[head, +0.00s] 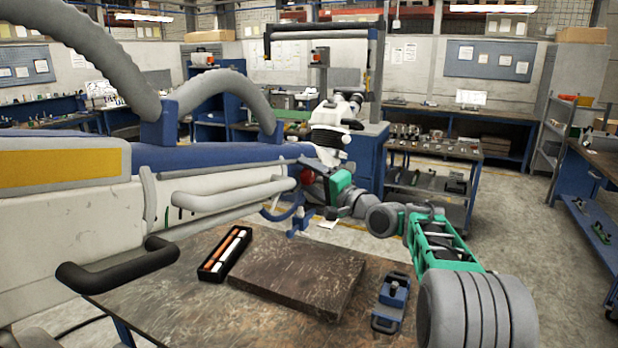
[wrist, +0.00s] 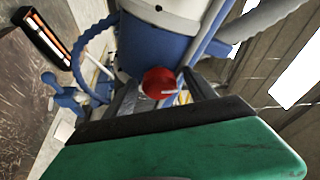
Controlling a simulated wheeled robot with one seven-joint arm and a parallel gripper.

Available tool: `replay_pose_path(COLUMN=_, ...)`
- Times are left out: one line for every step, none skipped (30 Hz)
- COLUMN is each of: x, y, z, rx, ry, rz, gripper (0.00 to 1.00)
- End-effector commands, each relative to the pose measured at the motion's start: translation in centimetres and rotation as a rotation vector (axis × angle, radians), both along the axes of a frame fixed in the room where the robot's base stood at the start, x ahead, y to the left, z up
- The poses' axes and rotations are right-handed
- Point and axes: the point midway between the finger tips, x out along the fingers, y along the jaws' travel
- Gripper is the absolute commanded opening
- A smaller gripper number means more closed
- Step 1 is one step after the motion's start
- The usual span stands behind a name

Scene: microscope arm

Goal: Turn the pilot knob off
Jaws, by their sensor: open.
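The pilot knob, which I take to be the round red knob (wrist: 159,82), sits at the end of the blue and white arm machine. In the head view it shows as a small red spot (head: 307,175), partly hidden by my gripper (head: 318,168). In the wrist view my gripper (wrist: 162,88) is open, its two dark fingers on either side of the red knob. Whether the fingers touch the knob cannot be told. A lighter mark shows on the knob's face.
The machine's large white and blue arm (head: 70,175) fills the left. Below is a worktable (head: 180,315) with a dark slab (head: 300,275), a black tray of cylinders (head: 225,254) and a blue clamp-like device (head: 391,300). Blue parts (wrist: 65,95) hang near the knob.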

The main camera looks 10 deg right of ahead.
Motion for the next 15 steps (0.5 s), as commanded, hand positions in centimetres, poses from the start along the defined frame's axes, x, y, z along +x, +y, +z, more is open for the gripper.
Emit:
replay_pose_path(x=0.0, y=0.0, z=0.0, rx=0.0, ry=0.0, rz=0.0, gripper=0.65)
replay_pose_path(x=0.0, y=0.0, z=0.0, rx=0.0, ry=0.0, rz=0.0, gripper=0.65)
replay_pose_path(x=0.0, y=0.0, z=0.0, rx=0.0, ry=0.0, rz=0.0, gripper=0.65)
replay_pose_path(x=-0.1, y=-0.1, z=-0.1, rx=0.0, ry=0.0, rz=0.0, gripper=0.65)
replay_pose_path(x=-0.2, y=-0.2, z=-0.1, rx=0.0, ry=0.001, rz=0.0, gripper=0.65)
replay_pose_path(x=-0.5, y=-0.4, z=-0.3, rx=0.0, ry=0.001, rz=-0.001, gripper=0.65)
replay_pose_path(x=-0.8, y=-0.6, z=-0.4, rx=0.0, ry=0.001, rz=-0.002, gripper=0.65)
replay_pose_path(x=-1.2, y=-0.9, z=-0.5, rx=-0.001, ry=0.0, rz=-0.003, gripper=0.65)
replay_pose_path(x=-1.9, y=-1.3, z=-0.7, rx=-0.001, ry=0.0, rz=-0.003, gripper=0.65)
replay_pose_path(x=-2.4, y=-1.6, z=-0.8, rx=-0.002, ry=-0.001, rz=-0.003, gripper=0.65)
replay_pose_path(x=-2.9, y=-2.1, z=-0.9, rx=-0.002, ry=0.0, rz=-0.005, gripper=0.65)
replay_pose_path(x=-3.7, y=-2.5, z=-0.9, rx=-0.001, ry=-0.001, rz=-0.004, gripper=0.65)
replay_pose_path(x=-4.2, y=-2.9, z=-1.0, rx=-0.002, ry=0.0, rz=-0.005, gripper=0.65)
replay_pose_path(x=-4.7, y=-3.1, z=-1.0, rx=-0.001, ry=-0.002, rz=-0.004, gripper=0.65)
replay_pose_path(x=-5.3, y=-3.5, z=-1.0, rx=-0.001, ry=-0.001, rz=-0.004, gripper=0.65)
